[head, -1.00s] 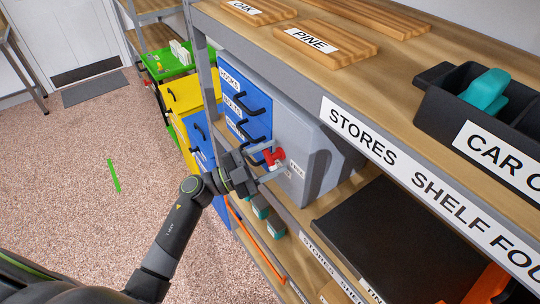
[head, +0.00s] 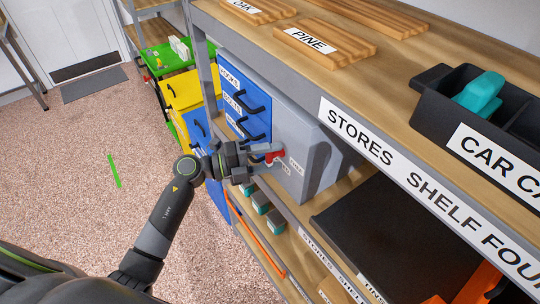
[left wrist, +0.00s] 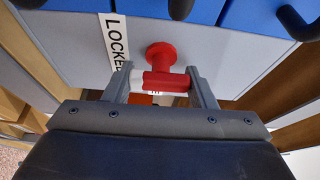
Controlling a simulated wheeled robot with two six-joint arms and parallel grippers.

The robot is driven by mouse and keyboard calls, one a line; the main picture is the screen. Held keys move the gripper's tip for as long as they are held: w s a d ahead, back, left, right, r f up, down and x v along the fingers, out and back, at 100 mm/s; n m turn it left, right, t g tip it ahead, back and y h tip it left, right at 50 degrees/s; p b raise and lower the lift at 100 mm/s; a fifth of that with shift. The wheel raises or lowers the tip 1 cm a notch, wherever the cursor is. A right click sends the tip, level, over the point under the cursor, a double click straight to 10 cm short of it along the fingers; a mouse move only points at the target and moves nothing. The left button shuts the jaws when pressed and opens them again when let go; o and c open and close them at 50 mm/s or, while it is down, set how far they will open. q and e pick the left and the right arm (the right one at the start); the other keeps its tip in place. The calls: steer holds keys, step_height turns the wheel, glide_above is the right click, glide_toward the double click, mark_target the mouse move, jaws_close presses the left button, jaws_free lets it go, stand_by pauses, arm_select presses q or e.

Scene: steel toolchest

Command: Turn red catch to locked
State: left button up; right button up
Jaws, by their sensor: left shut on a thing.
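The red catch (head: 275,153) sits on the grey face of the steel toolchest (head: 301,138). My left gripper (head: 262,153) is shut on it from the left. In the left wrist view, the catch shows a round red hub (left wrist: 160,56) and a red and white handle (left wrist: 165,81). My left gripper (left wrist: 161,88) has a finger at each end of this handle. The LOCKED label (left wrist: 117,42) is left of the hub. In the head view, a FREE label (head: 296,164) is right of the catch. My right gripper is out of view.
Blue drawers with black handles (head: 253,108) are beside the grey face. The chest stands under a wooden shelf top (head: 400,75) with a STORES label edge. A grey post is left of it, and a black flat case (head: 375,235) lies on the lower shelf.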

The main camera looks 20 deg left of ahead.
arm_select(q)
steer(key=shift+f, duration=0.1)
stand_by(0.5)
steer(key=o, duration=1)
steer(key=shift+a, duration=0.1)
steer(key=shift+s+a, duration=0.15)
steer(key=shift+a, duration=0.1)
steer(key=shift+r+b+v, duration=0.2)
steer(key=shift+b+v, duration=3)
steer(key=shift+v, duration=5.15)
steer(key=shift+r, duration=0.1)
